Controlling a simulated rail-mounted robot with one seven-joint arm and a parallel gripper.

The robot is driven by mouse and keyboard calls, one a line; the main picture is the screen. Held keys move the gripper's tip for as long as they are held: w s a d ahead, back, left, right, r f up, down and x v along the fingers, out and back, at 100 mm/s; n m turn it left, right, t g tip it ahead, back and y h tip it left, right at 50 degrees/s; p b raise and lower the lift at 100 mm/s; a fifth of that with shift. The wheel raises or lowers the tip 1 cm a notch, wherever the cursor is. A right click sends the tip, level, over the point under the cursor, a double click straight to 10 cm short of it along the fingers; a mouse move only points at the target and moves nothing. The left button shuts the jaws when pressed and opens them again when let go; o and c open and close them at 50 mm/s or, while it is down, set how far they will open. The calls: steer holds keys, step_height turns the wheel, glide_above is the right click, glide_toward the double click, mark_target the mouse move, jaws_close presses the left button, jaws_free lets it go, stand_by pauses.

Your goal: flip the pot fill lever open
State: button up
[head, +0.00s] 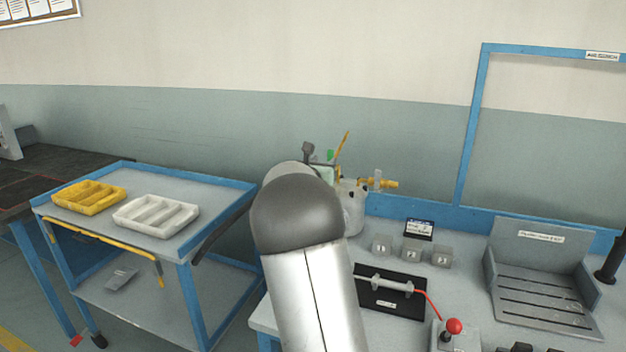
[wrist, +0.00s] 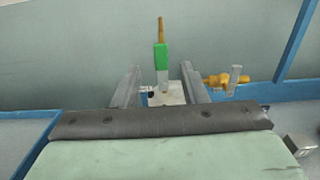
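The metal pot (head: 353,208) stands on the bench, partly hidden behind my arm in the head view. Its top shows between my fingers in the wrist view (wrist: 170,99). An upright lever with a green grip (wrist: 160,57) rises over the pot; the green part also shows in the head view (head: 330,155). A yellow rod stands behind it. A yellow fitting with a pale upright handle (wrist: 235,79) is to the right. I cannot tell which is the fill lever. My gripper (wrist: 161,72) is open, its fingers apart on either side of the green-gripped lever, with no contact visible.
Small grey blocks (head: 412,250) and a black plate with a metal cylinder (head: 390,290) lie right of my arm. A cart (head: 222,206) with yellow and white trays stands left.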

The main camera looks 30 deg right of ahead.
steer(key=b+v, duration=0.1)
steer(key=v, duration=0.7)
steer(key=shift+s+a, duration=0.25)
steer(key=s+a+f+m+g+y+p, duration=0.1)
steer(key=s+a+f+m+g+y, duration=0.3)
steer(key=s+m, duration=0.4)
steer(key=s+a+f+m+g+y+p, duration=0.1)
steer(key=s+a+f+m+g+p, duration=0.2)
steer(key=s+a+m, duration=0.55)
steer(key=s+a+f+m+g+y, duration=0.1)
steer(key=s+a+f+m+y, duration=0.3)
steer(key=s+a, duration=0.5)
steer(key=s+a+f+m+g+y, duration=0.2)
steer(key=s+a+f+m+y, duration=0.2)
steer(key=s+a, duration=0.5)
steer(key=shift+s+y+p, duration=0.2)
steer(key=shift+y+p, duration=0.15)
steer(key=shift+y, duration=0.55)
